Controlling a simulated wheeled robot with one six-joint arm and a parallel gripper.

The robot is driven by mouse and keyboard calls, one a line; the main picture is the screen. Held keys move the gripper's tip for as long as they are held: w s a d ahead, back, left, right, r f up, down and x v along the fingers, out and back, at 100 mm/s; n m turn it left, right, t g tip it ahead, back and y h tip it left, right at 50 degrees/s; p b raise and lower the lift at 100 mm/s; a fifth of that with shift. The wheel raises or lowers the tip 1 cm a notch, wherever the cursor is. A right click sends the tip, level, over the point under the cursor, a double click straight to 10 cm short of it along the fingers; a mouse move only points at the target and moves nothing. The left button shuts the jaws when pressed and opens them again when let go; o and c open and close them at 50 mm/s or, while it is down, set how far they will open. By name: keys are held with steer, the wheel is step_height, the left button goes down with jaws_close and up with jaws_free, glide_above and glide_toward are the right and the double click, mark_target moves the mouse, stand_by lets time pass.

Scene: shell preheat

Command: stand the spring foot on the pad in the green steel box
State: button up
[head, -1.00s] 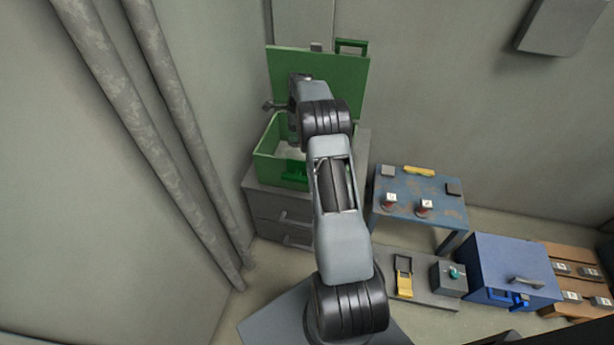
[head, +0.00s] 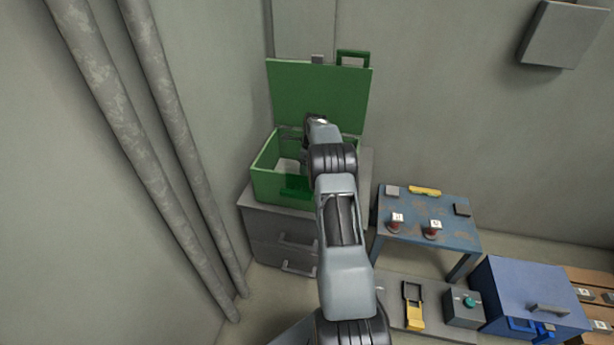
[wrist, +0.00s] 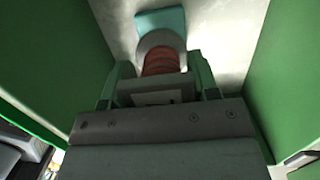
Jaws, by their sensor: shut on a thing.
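In the wrist view my gripper (wrist: 160,88) is shut on the spring foot (wrist: 161,62), which has a red-brown ribbed body and a grey round base. A pale label shows on its near part. A teal pad (wrist: 163,20) lies on the pale floor just beyond the base and is partly covered by it in the picture. I cannot tell whether the base touches the pad. Green walls of the steel box stand on both sides; the open box (head: 268,186) sits at the back left in the head view. There my arm hides the gripper and foot.
The box's raised green lid (head: 318,95) stands behind my wrist. The box rests on a grey drawer cabinet (head: 275,235).

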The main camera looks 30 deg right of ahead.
steer(key=shift+f+b, duration=0.4)
steer(key=shift+f, duration=1.85)
steer(key=o, duration=1.2)
steer(key=shift+f, duration=0.15)
